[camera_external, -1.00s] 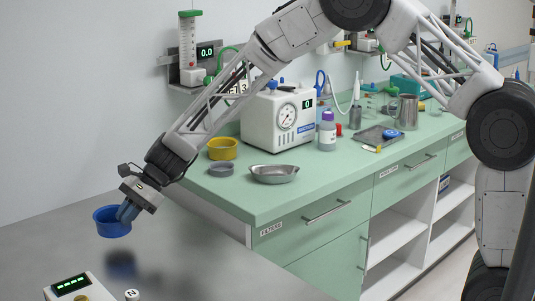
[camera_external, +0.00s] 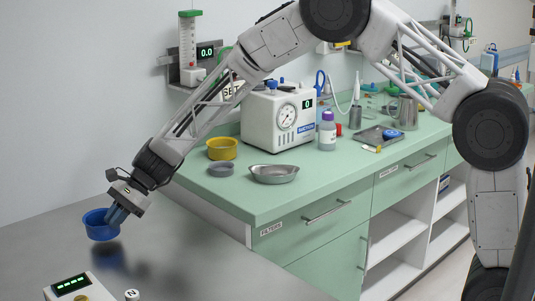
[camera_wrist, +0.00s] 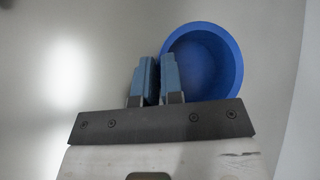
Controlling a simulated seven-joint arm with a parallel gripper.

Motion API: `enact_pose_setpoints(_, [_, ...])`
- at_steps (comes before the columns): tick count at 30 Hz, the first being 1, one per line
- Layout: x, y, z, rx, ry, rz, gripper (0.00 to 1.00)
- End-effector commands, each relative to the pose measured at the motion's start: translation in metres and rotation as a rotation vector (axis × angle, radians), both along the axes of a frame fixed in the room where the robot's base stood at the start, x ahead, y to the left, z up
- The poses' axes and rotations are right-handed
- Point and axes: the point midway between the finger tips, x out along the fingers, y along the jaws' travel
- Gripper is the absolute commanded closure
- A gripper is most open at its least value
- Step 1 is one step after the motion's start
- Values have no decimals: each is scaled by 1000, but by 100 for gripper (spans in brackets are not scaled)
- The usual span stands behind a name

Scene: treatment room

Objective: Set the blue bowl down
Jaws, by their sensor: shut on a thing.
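The blue bowl (camera_external: 101,226) is held by my gripper (camera_external: 115,214) above the grey metal table (camera_external: 175,255) at the left of the external view. A dark reflection or shadow lies on the table below it, and the bowl looks slightly tilted. In the wrist view the blue bowl (camera_wrist: 208,60) is at the upper right. The fingers of my gripper (camera_wrist: 159,75) are close together at the bowl's left wall. The exact gap between the bowl's underside and the table is hard to tell.
A box with a green-lit display (camera_external: 72,286) and a small white block marked N (camera_external: 131,295) stand at the table's front. The green counter (camera_external: 265,205) to the right holds a yellow bowl (camera_external: 222,148), a grey dish (camera_external: 221,169) and a metal tray (camera_external: 273,174). The table's middle is clear.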

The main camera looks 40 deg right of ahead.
Motion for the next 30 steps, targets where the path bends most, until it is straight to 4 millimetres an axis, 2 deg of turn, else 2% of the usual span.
enact_pose_setpoints(6, [0, 0, -19, 1, 0, -1, 100])
enact_pose_setpoints(18, [0, 0, -21, 0, 0, 0, 100])
enact_pose_setpoints(19, [0, 0, -22, 0, 0, 0, 91])
enact_pose_setpoints(24, [0, 0, -22, 0, -1, -1, 67])
enact_pose_setpoints(30, [0, 0, -22, 0, -1, -1, 67])
